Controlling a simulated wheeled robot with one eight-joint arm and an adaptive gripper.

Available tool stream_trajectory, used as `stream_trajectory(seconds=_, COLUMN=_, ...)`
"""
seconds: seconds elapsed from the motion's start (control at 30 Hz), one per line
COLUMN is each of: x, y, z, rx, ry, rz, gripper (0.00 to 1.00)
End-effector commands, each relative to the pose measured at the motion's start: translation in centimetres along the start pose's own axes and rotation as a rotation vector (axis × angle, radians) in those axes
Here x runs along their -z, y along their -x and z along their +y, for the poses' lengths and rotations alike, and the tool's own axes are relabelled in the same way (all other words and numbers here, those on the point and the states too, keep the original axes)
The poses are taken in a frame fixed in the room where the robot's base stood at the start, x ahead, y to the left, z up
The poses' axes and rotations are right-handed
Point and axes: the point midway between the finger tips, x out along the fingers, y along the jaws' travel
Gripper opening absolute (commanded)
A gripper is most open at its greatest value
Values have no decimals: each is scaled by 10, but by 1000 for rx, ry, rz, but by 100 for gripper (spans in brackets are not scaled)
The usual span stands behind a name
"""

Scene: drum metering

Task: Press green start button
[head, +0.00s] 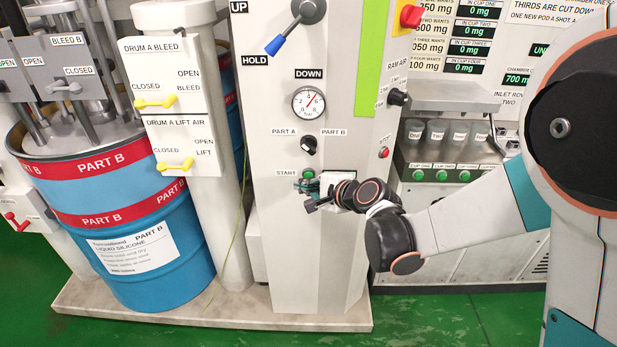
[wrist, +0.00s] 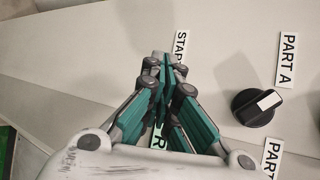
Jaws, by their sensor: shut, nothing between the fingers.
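The green start button (head: 308,173) shows in the head view on the front of the pale machine column, right of the START label (head: 286,173). My gripper (head: 305,186) is shut and empty, with its fingers at the column front just below the button. Whether the tips touch the button or the panel cannot be told. In the wrist view my gripper (wrist: 165,68) has its teal fingers together beside the START label (wrist: 180,48), which they partly cover. The button is hidden behind the fingers there.
A black PART A/PART B selector knob (head: 309,145) sits above the button, also seen in the wrist view (wrist: 256,107). A pressure gauge (head: 309,103) is higher up. A red stop button (head: 384,152) is to the right. The blue PART B drum (head: 130,215) stands left.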

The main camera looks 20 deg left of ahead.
Motion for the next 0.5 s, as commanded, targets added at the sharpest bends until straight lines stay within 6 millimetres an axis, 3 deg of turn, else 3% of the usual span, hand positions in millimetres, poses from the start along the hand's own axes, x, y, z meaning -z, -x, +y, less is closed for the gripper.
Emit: stream_trajectory(seconds=0.5, x=-19, y=25, z=19, rx=0, ry=1, rz=0, gripper=0)
